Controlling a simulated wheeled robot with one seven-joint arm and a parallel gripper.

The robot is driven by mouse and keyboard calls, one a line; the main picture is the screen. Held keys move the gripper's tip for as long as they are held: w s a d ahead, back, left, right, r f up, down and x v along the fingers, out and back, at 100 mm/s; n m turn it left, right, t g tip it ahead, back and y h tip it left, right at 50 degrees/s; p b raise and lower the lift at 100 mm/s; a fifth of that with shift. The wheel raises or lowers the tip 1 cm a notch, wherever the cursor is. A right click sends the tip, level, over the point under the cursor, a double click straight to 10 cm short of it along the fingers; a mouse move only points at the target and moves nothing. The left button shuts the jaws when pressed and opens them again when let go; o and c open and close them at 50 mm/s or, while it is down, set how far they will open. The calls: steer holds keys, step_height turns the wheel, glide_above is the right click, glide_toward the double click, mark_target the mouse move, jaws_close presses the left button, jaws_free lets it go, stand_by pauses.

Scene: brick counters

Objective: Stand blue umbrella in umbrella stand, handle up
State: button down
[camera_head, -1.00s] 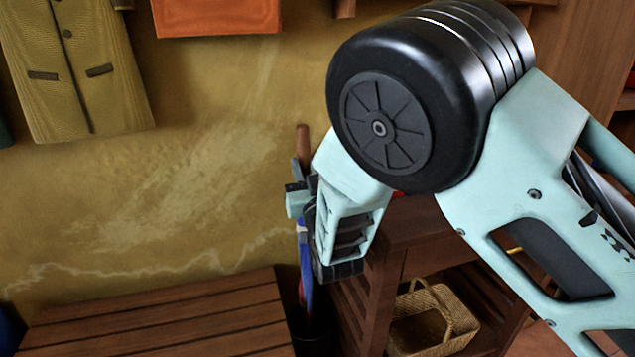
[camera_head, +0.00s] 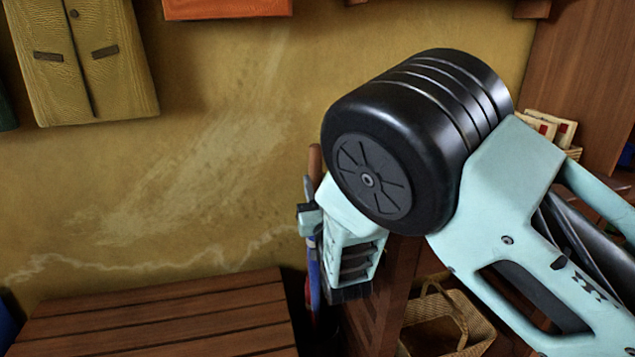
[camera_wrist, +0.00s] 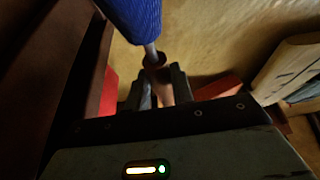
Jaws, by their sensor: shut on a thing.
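The blue umbrella is upright, with its brown handle (camera_head: 315,160) at the top and its blue canopy (camera_head: 314,275) below. My gripper (camera_head: 310,219) is shut on it just below the handle. In the wrist view the blue canopy (camera_wrist: 133,18) and a grey piece of shaft lead to the fingers (camera_wrist: 152,88), which close around the umbrella. A dark container, which looks like the umbrella stand (camera_head: 324,338), shows at the bottom between bench and shelf. The canopy reaches down to it, but its rim and the umbrella's tip are hidden, so I cannot tell whether the tip is inside.
A slatted wooden bench (camera_head: 160,318) stands left of the stand. A wooden shelf unit (camera_head: 392,290) with a wicker basket (camera_head: 440,312) stands close on the right. A thin red thing (camera_head: 307,292) shows beside the canopy.

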steer(key=shift+f+b, duration=7.5)
steer(key=shift+f, duration=2.55)
steer(key=c, duration=1.1)
jaws_free()
steer(key=shift+s, duration=0.1)
steer(key=p+v, duration=0.3)
steer(key=v, duration=1.4)
steer(key=shift+s+f, duration=0.1)
